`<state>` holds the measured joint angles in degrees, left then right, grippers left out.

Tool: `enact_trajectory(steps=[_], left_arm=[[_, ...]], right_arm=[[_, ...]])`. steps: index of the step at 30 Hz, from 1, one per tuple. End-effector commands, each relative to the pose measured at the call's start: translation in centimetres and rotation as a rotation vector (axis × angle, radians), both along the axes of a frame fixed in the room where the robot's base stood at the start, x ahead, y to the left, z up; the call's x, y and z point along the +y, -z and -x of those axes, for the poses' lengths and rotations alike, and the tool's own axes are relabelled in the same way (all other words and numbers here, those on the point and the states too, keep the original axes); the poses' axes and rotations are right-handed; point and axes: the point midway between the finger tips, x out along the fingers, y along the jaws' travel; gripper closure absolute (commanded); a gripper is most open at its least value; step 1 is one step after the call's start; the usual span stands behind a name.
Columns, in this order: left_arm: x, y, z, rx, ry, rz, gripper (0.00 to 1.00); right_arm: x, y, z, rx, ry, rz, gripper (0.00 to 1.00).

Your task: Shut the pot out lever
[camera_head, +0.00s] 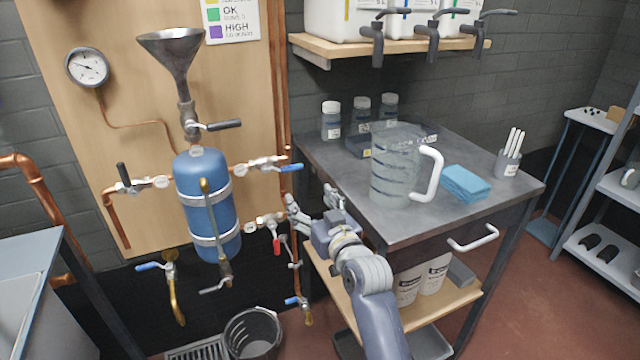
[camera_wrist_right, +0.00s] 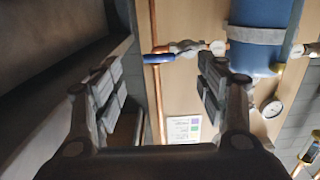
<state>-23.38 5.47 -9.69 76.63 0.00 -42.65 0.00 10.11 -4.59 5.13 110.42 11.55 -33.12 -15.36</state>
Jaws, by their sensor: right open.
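The blue pot (camera_head: 208,205) hangs on a wooden panel, with several levered valves around it. A blue lever (camera_head: 291,168) sits on the upper right valve, roughly level and pointing right; it also shows in the wrist view (camera_wrist_right: 158,58). A red lever (camera_head: 277,246) hangs down from the lower right valve. A grey lever (camera_head: 215,287) is under the pot. Tags are too small to read, so I cannot tell which lever is pot out. My right gripper (camera_head: 316,208) is open and empty, right of the pot's pipes, apart from the levers. My left gripper is not in view.
A metal table (camera_head: 420,215) with a large clear jug (camera_head: 393,180) stands right of my right gripper. A vertical copper pipe (camera_wrist_right: 155,95) runs beside the valves. A funnel (camera_head: 172,52) tops the pot; a bin (camera_head: 253,335) stands below.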

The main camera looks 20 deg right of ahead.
Motion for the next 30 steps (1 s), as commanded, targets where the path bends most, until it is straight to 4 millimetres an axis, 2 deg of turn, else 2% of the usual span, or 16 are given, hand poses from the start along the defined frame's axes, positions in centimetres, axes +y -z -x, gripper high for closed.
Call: enact_trajectory(steps=[2, 5, 15, 21, 30], left_arm=[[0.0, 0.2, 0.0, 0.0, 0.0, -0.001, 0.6], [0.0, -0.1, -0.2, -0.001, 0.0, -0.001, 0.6], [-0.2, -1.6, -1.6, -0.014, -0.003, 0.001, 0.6], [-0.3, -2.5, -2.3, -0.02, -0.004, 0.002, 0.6], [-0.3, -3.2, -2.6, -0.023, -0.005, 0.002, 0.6]], right_arm=[[-0.2, -1.3, -0.1, -0.029, 0.003, -0.003, 0.33], [-0.2, -1.6, -0.8, -0.034, 0.004, -0.003, 0.33], [0.0, -1.5, -6.5, -0.033, 0.005, -0.002, 0.33], [0.1, -1.5, -9.3, -0.032, 0.004, -0.002, 0.33], [0.2, -1.5, -10.8, -0.032, 0.004, -0.001, 0.33]])
